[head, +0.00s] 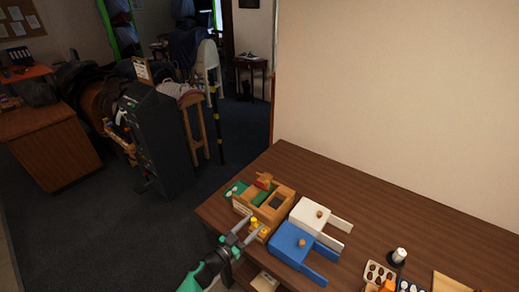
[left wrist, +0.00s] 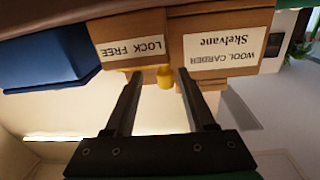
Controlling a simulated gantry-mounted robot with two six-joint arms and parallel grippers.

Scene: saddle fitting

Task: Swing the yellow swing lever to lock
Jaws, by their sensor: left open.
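The yellow swing lever (head: 254,222) is on the near face of a wooden box-like device (head: 270,212). In the left wrist view, which is upside down, the lever (left wrist: 166,77) shows as a short yellow piece beside a "LOCK FREE" label (left wrist: 131,49). A second label (left wrist: 227,52) reads "WOOL CARDER Skelvane". My left gripper (head: 253,225) is open, its two fingers pointing at the device with the lever between their tips. In the wrist view the fingers (left wrist: 160,76) stand on either side of the lever; I cannot tell whether either touches it. My right gripper is out of view.
A tray with round items (head: 377,272) and a white spool (head: 399,255) stand further right. The table's back right (head: 390,215) is clear.

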